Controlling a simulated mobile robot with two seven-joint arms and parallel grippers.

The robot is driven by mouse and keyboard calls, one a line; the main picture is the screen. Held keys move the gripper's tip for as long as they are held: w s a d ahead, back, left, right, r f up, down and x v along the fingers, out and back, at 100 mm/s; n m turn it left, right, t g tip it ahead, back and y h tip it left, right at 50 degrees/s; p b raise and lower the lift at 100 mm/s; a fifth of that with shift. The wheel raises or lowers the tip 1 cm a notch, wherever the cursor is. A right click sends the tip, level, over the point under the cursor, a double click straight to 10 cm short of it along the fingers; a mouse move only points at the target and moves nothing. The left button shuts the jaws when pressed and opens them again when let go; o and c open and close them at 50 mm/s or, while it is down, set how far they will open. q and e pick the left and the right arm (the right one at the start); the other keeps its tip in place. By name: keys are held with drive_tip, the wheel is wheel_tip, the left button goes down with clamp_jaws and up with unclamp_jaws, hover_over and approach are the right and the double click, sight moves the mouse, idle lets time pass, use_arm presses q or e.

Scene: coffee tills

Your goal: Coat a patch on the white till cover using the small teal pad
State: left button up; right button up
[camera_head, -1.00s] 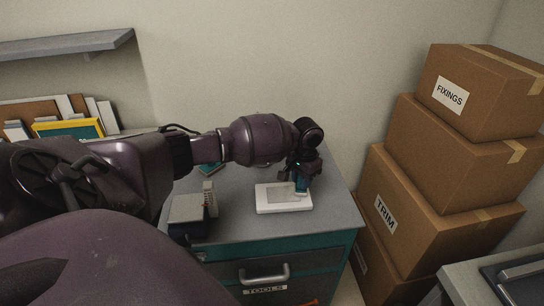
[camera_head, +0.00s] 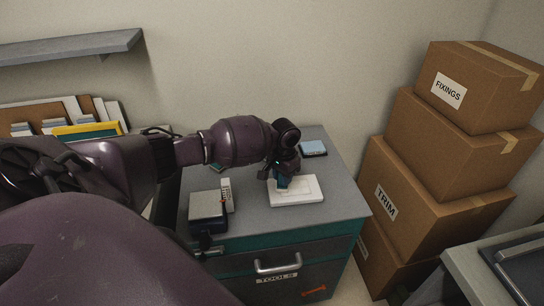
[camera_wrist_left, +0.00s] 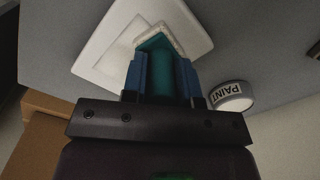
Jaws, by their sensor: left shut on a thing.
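The white till cover (camera_head: 312,194) lies flat on the grey cabinet top, with a faint rectangular patch outlined on its face. My left gripper (camera_head: 281,180) is over the cover's left part, pointing down. It is shut on the small teal pad (camera_head: 283,184). In the left wrist view the teal pad (camera_wrist_left: 158,72) sits between the blue fingers, its pale edge against or just above the white cover (camera_wrist_left: 100,42); I cannot tell whether they touch. A round paint pot (camera_wrist_left: 232,95) labelled PAINT shows beside the gripper in that view. My right gripper is not in view.
A grey-topped device (camera_head: 208,205) and a light keypad-like piece (camera_head: 227,194) stand left of the cover. A dark tray with a light blue top (camera_head: 313,147) lies behind it. Stacked cardboard boxes (camera_head: 440,180) rise on the right. A shelf (camera_head: 70,46) hangs at upper left.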

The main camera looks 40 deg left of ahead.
use_arm(q)
drive_tip(key=shift+s+a+r+p, duration=0.15)
drive_tip(key=shift+s+a+p, duration=0.25)
drive_tip(key=shift+s+a, duration=0.15)
wheel_tip(320, 180, up, 3)
drive_tip(key=shift+f+p, duration=0.2)
drive_tip(key=shift+p, duration=0.65)
drive_tip(key=shift+w+d+r+p, duration=0.1)
drive_tip(key=shift+d+r+p, duration=0.05)
drive_tip(key=shift+r+p, duration=1.25)
drive_tip(key=shift+p, duration=0.3)
drive_tip(key=shift+r+p, duration=0.3)
drive_tip(key=shift+r, duration=0.95)
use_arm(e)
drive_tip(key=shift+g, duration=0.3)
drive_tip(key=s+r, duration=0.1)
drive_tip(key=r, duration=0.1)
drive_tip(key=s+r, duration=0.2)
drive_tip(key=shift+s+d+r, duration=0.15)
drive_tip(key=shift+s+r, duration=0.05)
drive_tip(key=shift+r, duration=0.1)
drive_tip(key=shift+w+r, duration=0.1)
